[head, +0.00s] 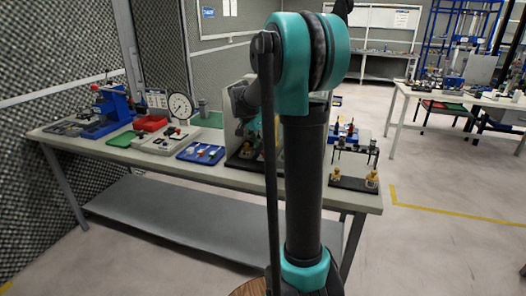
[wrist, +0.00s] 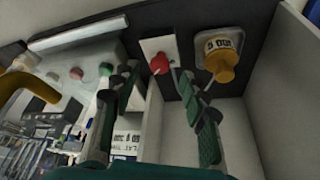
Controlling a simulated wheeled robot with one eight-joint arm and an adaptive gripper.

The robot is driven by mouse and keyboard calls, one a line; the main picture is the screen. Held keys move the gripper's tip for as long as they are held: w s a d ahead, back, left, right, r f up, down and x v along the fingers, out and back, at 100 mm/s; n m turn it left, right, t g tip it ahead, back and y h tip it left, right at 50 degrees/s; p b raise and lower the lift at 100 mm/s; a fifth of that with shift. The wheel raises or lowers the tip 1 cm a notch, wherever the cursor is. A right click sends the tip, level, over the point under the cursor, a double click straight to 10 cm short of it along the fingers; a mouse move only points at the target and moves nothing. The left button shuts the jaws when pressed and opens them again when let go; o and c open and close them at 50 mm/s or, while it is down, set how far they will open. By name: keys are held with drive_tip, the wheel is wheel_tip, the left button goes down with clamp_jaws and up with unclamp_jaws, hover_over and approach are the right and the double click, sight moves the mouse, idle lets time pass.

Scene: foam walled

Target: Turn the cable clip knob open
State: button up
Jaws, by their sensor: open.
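In the wrist view, a red knob (wrist: 160,63) sits on a white plate (wrist: 153,46) fixed to a dark panel. I cannot tell for sure that it is the cable clip knob. My gripper (wrist: 157,74) is open, with one dark green finger on each side of the red knob in the picture. The fingertips are close to it, but I cannot tell whether they touch it. Nothing is held. In the head view my arm hides the gripper and the knob.
An orange-yellow knob (wrist: 220,66) with a white label is right of the red knob. Pale walls (wrist: 270,70) enclose this space at the right. In the head view, the workbench (head: 235,180) carries a dial gauge (head: 180,107), a blue tray (head: 201,153) and a black stand (head: 353,184).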

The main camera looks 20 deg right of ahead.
sight(264, 152)
drive_tip(key=shift+x, duration=1.8)
drive_tip(key=shift+c, duration=0.6)
